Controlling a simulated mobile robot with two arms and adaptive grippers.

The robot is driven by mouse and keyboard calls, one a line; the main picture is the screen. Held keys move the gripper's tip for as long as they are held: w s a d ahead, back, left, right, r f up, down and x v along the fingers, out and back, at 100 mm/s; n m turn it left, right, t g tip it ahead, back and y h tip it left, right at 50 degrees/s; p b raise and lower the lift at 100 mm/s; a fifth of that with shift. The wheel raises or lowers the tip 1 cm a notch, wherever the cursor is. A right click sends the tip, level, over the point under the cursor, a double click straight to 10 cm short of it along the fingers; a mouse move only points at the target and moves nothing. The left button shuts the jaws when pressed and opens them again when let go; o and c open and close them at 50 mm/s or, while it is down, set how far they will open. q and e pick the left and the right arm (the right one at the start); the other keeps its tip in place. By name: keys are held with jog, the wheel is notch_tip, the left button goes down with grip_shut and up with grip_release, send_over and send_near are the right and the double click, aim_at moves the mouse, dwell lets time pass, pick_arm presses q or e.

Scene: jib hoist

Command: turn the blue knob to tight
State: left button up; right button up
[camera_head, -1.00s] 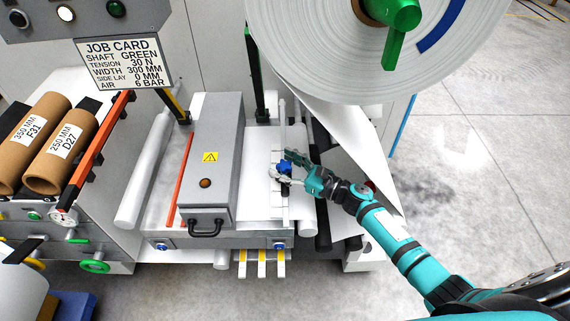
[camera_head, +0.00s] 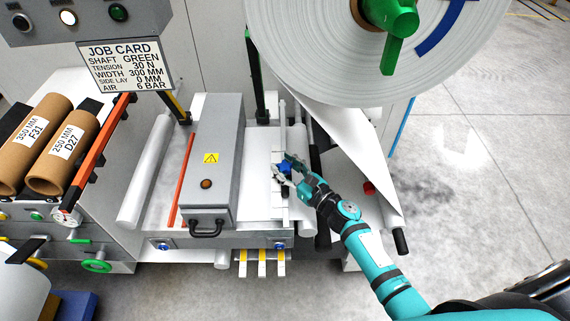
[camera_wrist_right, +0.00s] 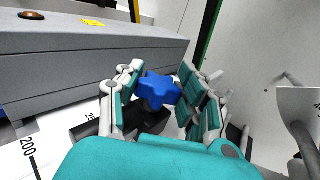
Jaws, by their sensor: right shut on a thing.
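The blue knob (camera_head: 284,167) is a small star-shaped knob on a dark block, above the white flat bed on the right side of the grey box. It shows large in the right wrist view (camera_wrist_right: 158,90), between my fingers. My right gripper (camera_head: 287,166) is shut on the knob, with one finger on either side of it. In the right wrist view my right gripper (camera_wrist_right: 160,92) covers part of the dark block (camera_wrist_right: 120,123) below the knob. Marks on the knob that would tell tight from loose cannot be made out. My left gripper is not in view.
The long grey box (camera_head: 213,150) with a black handle stands just left of the knob. A large white roll (camera_head: 330,50) with a green shaft hangs above, its web sloping down to the right. A job card (camera_head: 125,63) and brown cores (camera_head: 62,150) are at left.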

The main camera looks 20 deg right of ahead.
jog(key=shift+m+t+h, duration=0.3)
jog(key=shift+m+h, duration=0.2)
jog(key=shift+h, duration=0.3)
jog(key=o, duration=1.2)
jog(key=v, duration=1.2)
jog(key=shift+a, duration=0.1)
